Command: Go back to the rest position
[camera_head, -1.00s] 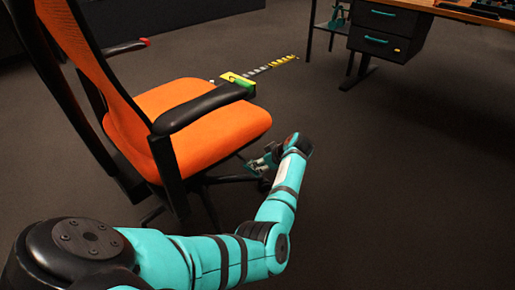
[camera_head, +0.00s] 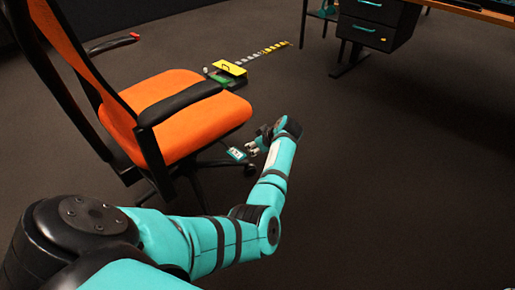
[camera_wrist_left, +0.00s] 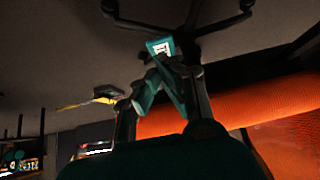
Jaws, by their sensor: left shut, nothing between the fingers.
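My left arm, teal and black, reaches in from the lower left in the head view. Its gripper (camera_head: 248,150) is low, just right of the orange chair's front edge and near its base. In the left wrist view, the fingers of my left gripper (camera_wrist_left: 162,50) come together and hold nothing. My right gripper is not in view.
The orange office chair (camera_head: 185,118) stands close to the left arm; its seat also fills the right of the wrist view (camera_wrist_left: 225,105). A yellow and green device (camera_head: 226,73) lies behind it. A desk with black drawers (camera_head: 368,35) is far right.

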